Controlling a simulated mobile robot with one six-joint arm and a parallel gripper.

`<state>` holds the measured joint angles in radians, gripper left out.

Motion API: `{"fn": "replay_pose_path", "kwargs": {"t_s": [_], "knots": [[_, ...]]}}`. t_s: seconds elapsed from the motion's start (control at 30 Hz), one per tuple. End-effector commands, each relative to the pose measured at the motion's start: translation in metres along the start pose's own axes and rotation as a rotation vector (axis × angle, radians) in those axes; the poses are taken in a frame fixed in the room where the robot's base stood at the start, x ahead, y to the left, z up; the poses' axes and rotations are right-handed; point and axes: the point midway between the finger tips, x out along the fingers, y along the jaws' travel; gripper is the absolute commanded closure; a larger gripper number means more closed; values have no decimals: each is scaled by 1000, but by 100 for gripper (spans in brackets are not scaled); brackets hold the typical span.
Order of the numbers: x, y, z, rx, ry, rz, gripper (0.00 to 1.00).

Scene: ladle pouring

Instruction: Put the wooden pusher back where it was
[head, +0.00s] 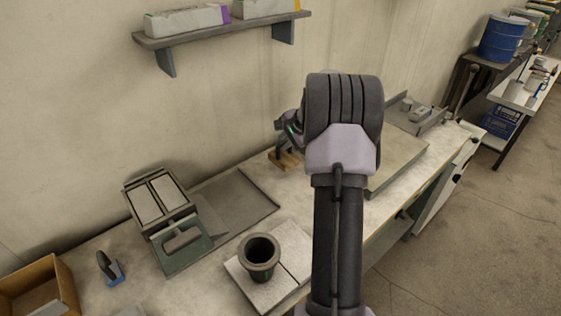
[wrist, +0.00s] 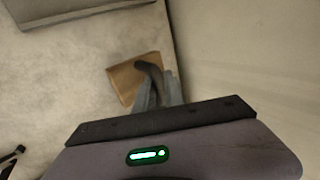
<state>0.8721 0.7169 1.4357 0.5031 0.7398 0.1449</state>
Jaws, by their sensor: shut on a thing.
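The wooden pusher (wrist: 124,84) shows in the wrist view as a brown wooden block with a dark curved handle. My gripper (wrist: 158,92) is shut on the handle, with a finger on each side. The block lies beyond the fingertips, over the pale bench top. In the head view the pusher (head: 285,160) is a small brown patch left of my arm, near the wall. There my gripper (head: 284,142) is small and partly hidden by my wrist. I cannot tell whether the block touches the bench.
A grey slab (head: 398,160) lies right of my arm. A dark flat tray (head: 240,196) and a box with two pale lids (head: 160,198) stand left. A dark crucible (head: 260,256) stands on pale tiles in front. A shelf (head: 222,30) hangs above.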

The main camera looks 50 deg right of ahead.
Motion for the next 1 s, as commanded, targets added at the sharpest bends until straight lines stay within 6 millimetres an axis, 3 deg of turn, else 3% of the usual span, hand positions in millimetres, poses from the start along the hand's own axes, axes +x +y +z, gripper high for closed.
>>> {"fn": "replay_pose_path", "kwargs": {"t_s": [0.17,0.5,0.53,0.63,1.0], "knots": [[33,22,0,2,0,-1,100],[35,24,0,0,1,-1,100],[35,24,0,1,0,-1,84],[34,23,0,1,0,-1,65],[26,20,0,1,1,-2,64]]}}
